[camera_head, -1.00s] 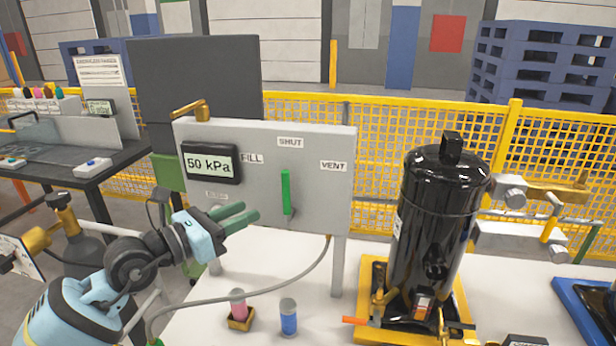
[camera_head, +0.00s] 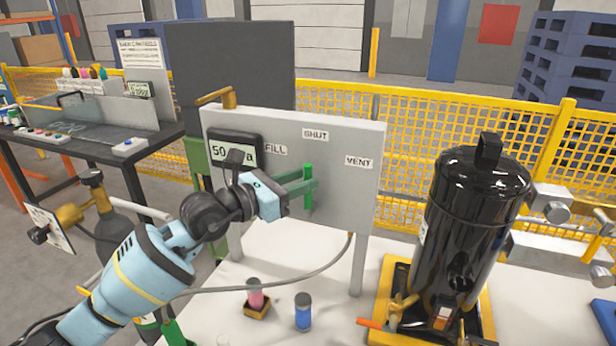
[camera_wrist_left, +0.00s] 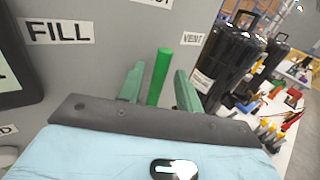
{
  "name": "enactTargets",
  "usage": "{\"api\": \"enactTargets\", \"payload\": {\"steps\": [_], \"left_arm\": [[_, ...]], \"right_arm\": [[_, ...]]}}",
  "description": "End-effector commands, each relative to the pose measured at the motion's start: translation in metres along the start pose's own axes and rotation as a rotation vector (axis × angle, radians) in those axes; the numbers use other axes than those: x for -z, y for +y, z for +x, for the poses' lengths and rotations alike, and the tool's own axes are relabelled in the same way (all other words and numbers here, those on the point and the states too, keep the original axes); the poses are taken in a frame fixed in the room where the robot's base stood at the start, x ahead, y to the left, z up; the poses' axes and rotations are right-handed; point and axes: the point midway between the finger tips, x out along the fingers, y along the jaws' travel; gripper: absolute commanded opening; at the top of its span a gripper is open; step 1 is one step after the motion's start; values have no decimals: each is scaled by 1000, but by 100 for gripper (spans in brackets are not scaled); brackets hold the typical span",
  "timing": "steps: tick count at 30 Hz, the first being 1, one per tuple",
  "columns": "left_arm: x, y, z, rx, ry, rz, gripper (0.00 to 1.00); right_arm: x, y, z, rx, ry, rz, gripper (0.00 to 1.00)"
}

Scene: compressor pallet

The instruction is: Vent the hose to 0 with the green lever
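The green lever (camera_head: 308,186) stands upright on the grey panel (camera_head: 345,205), below the SHUT label (camera_head: 315,135). FILL (camera_head: 276,150) is at its upper left and VENT (camera_head: 358,162) at its upper right. The display (camera_head: 222,149) shows 50, its unit partly hidden by my left wrist. My left gripper (camera_head: 304,187) is at the lever with green fingers apart. In the left wrist view the lever (camera_wrist_left: 159,76) stands between the two fingers (camera_wrist_left: 158,92), with visible gaps beside it. The grey hose (camera_head: 270,280) runs from below the panel to the left. My right gripper is out of view.
A black compressor tank (camera_head: 470,235) stands on a yellow base right of the panel. A pink-topped bottle (camera_head: 255,294) and a blue bottle (camera_head: 303,312) stand on the white table in front. A yellow mesh fence (camera_head: 440,125) runs behind.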

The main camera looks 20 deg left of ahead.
Motion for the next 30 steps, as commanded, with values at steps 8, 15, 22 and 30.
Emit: {"api": "enactTargets", "payload": {"steps": [8, 15, 22, 30], "left_arm": [[0, 0, 24, 0, 0, 1, 35], [1, 0, 25, 0, 1, 1, 35], [1, 0, 25, 0, 1, 0, 10], [1, 0, 24, 0, 1, 0, 0]], "right_arm": [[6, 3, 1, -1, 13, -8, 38], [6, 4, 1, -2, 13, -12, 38], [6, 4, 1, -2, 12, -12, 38], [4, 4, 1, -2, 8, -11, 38]]}}
